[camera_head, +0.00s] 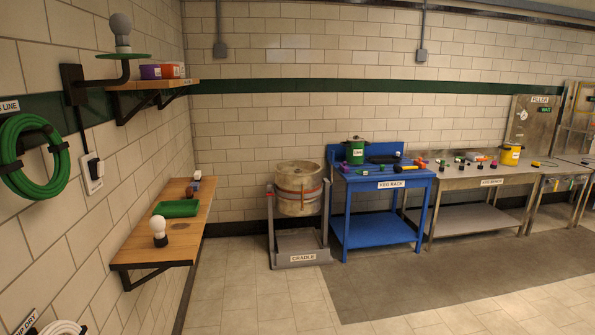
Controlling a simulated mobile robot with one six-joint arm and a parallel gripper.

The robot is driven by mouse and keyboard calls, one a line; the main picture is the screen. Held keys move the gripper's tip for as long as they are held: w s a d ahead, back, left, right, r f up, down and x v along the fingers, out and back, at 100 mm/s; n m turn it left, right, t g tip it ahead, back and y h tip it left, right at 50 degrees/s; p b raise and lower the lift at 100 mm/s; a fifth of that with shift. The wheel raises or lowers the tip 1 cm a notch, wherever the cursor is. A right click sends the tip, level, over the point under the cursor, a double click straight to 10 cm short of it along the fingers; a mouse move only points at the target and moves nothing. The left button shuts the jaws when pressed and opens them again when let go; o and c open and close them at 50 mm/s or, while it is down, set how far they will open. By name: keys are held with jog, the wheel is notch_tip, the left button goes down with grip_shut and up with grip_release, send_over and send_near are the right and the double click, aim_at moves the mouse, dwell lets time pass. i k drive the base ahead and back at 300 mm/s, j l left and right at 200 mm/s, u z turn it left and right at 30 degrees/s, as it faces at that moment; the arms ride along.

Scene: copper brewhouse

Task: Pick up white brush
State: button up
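I cannot make out a white brush for certain in the head view. Several small items on the far tables are too small to tell apart. A small pale item (197,175) lies at the far end of the lower wooden wall shelf (185,236), and I cannot tell what it is. A white bulb-shaped thing (159,227) stands upright near that shelf's front end. My gripper is not in view.
A green tray (177,208) lies on the lower shelf. A keg (299,189) sits in a cradle (298,247) left of the blue keg rack table (387,182). A steel bench (484,183) stands right of it. The tiled floor (245,290) in front is clear.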

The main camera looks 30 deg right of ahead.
aim_at(197, 174)
jog(key=i+l+z, duration=0.2)
jog(key=i+l, duration=0.2)
jog(key=i, duration=0.4)
jog(key=i+l, duration=0.15)
jog(key=i, duration=0.45)
jog(key=i+l, duration=0.2)
jog(key=i, duration=0.4)
jog(key=i+l, duration=0.15)
jog(key=i, duration=0.5)
jog(key=i+l, duration=0.2)
jog(key=i, duration=0.4)
jog(key=i+l+u, duration=0.45)
jog(key=i, duration=0.15)
jog(key=i+l+u, duration=0.4)
jog(key=i+l, duration=0.05)
jog(key=i, duration=0.05)
